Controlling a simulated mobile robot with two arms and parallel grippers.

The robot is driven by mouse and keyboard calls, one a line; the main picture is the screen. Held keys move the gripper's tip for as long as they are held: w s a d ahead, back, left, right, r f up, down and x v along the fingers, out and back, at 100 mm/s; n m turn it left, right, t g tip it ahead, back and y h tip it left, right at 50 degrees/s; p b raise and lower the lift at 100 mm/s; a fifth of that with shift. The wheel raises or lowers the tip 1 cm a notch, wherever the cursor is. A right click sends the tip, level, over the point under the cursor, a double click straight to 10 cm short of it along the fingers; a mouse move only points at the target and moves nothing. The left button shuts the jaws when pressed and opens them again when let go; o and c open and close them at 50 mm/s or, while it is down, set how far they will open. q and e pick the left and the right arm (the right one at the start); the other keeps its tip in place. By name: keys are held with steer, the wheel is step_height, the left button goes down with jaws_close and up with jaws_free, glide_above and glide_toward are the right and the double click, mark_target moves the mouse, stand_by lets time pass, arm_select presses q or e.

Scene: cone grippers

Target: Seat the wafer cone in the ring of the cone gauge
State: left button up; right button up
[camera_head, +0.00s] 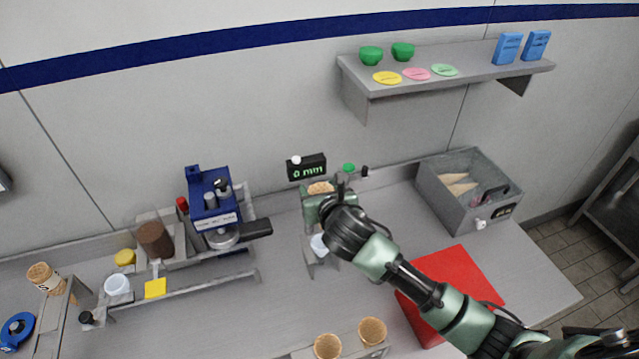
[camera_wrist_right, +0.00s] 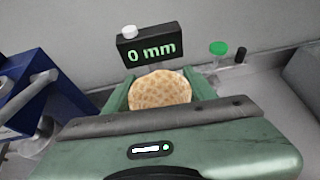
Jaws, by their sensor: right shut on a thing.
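The wafer cone (camera_head: 321,187) is tan with a waffle pattern, its wide mouth facing up. It also shows in the right wrist view (camera_wrist_right: 160,92), between the two green fingers. My right gripper (camera_head: 324,191) is shut on the cone in front of the cone gauge; in the wrist view its fingers (camera_wrist_right: 160,84) stand on either side of the cone. My left gripper is not in view.
A blue machine (camera_head: 212,195) with a black handle stands left of the gauge. A grey bin (camera_head: 452,205) with cones inside stands at right. A red mat (camera_head: 462,285) lies under my right arm. Two cones (camera_head: 327,346) stand in a holder at the front. A shelf (camera_head: 440,70) hangs above.

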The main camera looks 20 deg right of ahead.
glide_above(319, 235)
steer(key=shift+f, duration=3.1)
step_height(319, 235, down, 6)
steer(key=b, duration=0.6)
steer(key=shift+r, duration=0.25)
steer(key=shift+f+b, duration=0.6)
steer(key=shift+f, duration=0.6)
steer(key=o, duration=0.9)
steer(key=shift+d, duration=0.1)
steer(key=shift+b+v, duration=0.5)
steer(key=shift+v, duration=3.35)
